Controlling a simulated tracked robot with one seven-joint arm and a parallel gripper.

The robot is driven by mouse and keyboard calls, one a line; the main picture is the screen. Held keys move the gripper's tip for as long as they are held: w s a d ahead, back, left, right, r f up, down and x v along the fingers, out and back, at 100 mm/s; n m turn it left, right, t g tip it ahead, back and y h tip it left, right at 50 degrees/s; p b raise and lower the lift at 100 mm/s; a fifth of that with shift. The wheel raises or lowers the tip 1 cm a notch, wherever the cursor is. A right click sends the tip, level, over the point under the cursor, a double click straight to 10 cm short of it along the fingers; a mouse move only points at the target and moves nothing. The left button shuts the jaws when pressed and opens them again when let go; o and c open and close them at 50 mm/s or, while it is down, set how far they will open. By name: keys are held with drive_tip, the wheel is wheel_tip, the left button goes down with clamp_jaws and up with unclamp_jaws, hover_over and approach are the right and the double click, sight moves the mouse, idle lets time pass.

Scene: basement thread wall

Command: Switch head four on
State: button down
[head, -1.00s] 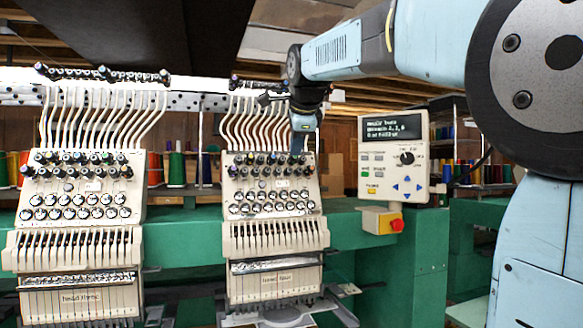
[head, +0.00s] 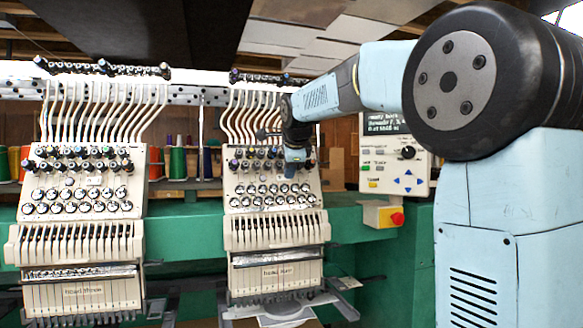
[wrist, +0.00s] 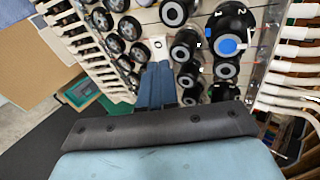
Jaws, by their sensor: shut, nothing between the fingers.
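Two cream embroidery heads stand side by side in the head view, a left one (head: 80,190) and a right one (head: 272,205). Each has rows of dark and chrome knobs, and a label low on its front that is too blurred to read surely. My gripper (head: 297,163) is at the right head's upper right, over its knob rows. In the wrist view my gripper (wrist: 157,88) is shut and empty, pointing in among the black knobs (wrist: 228,45) and chrome-rimmed knobs (wrist: 130,28). I cannot tell whether it touches any.
A control panel (head: 420,168) with a dark screen and blue arrow buttons stands at right, partly hidden by my arm. Below it is a red-and-yellow button box (head: 385,214). White thread tubes (head: 255,112) rise above the right head. A green machine beam (head: 185,240) runs behind.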

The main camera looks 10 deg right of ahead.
drive_tip(key=shift+w, duration=0.1)
idle(0.3)
drive_tip(key=shift+w+d, duration=0.2)
drive_tip(key=shift+w, duration=0.05)
drive_tip(key=shift+f, duration=0.1)
drive_tip(key=shift+a, duration=0.1)
drive_tip(key=shift+s+a, duration=0.2)
drive_tip(key=shift+a, duration=0.65)
drive_tip(key=shift+d, duration=0.1)
